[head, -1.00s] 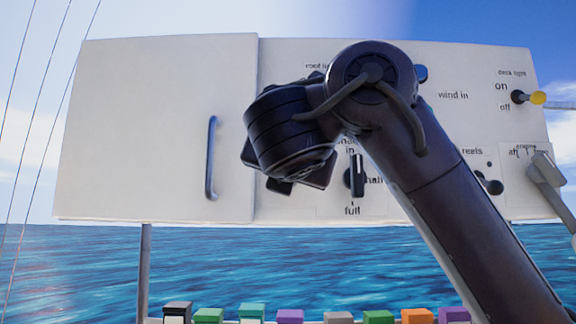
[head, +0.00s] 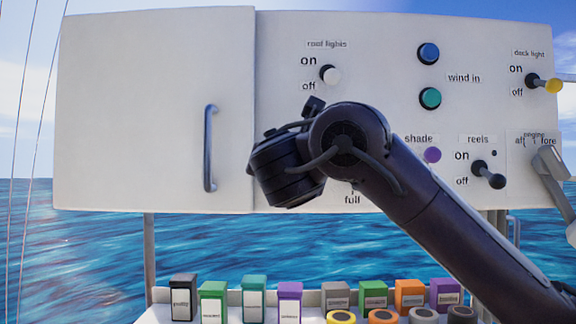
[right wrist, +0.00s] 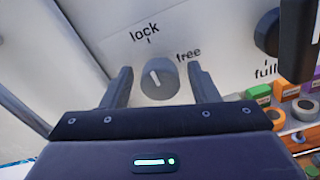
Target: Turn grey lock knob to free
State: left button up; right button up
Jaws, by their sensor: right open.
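The grey lock knob (right wrist: 158,79) is a round knob with a white pointer line, on the white panel between the words lock and free. Its line points up and slightly left, toward the lock mark. My right gripper (right wrist: 160,72) is open, with one finger on each side of the knob. I cannot tell whether either finger touches it. In the head view my dark right wrist and forearm cover the knob and the fingers. My left gripper is not in view.
A large black knob (right wrist: 268,34) sits right of the gripper. The head view shows a hatch handle (head: 209,148), a roof lights switch (head: 329,75), a blue button (head: 428,54) and a green button (head: 430,98). Several coloured boxes (head: 290,301) stand on a shelf below.

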jog(key=shift+c, duration=0.2)
jog(key=c, duration=0.9)
jog(key=shift+c, duration=0.2)
